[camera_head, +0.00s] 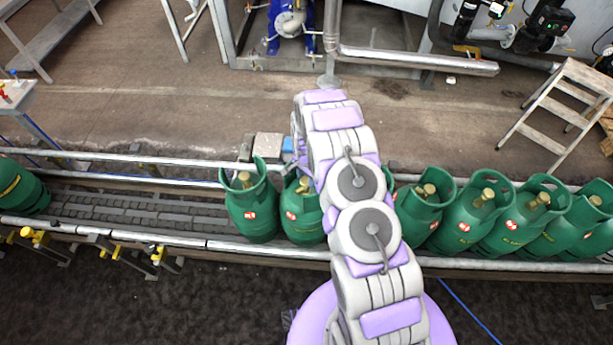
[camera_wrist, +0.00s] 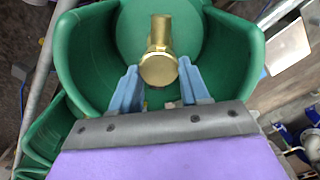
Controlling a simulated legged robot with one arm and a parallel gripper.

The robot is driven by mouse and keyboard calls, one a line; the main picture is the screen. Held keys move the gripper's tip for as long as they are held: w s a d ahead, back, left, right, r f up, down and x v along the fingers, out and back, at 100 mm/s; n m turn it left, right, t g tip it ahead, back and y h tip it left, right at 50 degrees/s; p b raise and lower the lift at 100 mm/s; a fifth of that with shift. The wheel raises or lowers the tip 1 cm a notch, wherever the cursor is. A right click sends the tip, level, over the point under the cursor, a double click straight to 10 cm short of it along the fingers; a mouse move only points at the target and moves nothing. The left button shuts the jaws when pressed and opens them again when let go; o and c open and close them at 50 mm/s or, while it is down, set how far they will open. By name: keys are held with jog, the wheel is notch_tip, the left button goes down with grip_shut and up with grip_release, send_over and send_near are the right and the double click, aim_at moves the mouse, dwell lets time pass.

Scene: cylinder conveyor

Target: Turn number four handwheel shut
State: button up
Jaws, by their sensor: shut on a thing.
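In the wrist view a green gas cylinder (camera_wrist: 215,35) fills the upper middle, its collar curving around a brass valve with a round handwheel (camera_wrist: 158,70). My gripper (camera_wrist: 160,76) has its two blue fingers inside the collar opening, one on each side of the handwheel, closed on it. In the head view green cylinders (camera_head: 251,208) stand upright in a row, several with brass valves showing. My arm covers the middle of the row and hides my fingers and the held handwheel there. I cannot read which cylinder is number four.
The cylinders stand on a conveyor (camera_head: 140,208) between metal rails (camera_head: 120,158). One cylinder (camera_head: 20,188) stands apart at the far left, with empty belt to its right. Cylinders are packed closely at right. A stepladder (camera_head: 565,105) stands behind at right.

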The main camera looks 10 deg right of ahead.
aim_at(306, 179)
jog(key=o, duration=1.1)
jog(key=shift+a, duration=0.15)
jog(key=shift+c, duration=0.2)
notch_tip(306, 179, up, 17)
jog(key=shift+r, duration=0.15)
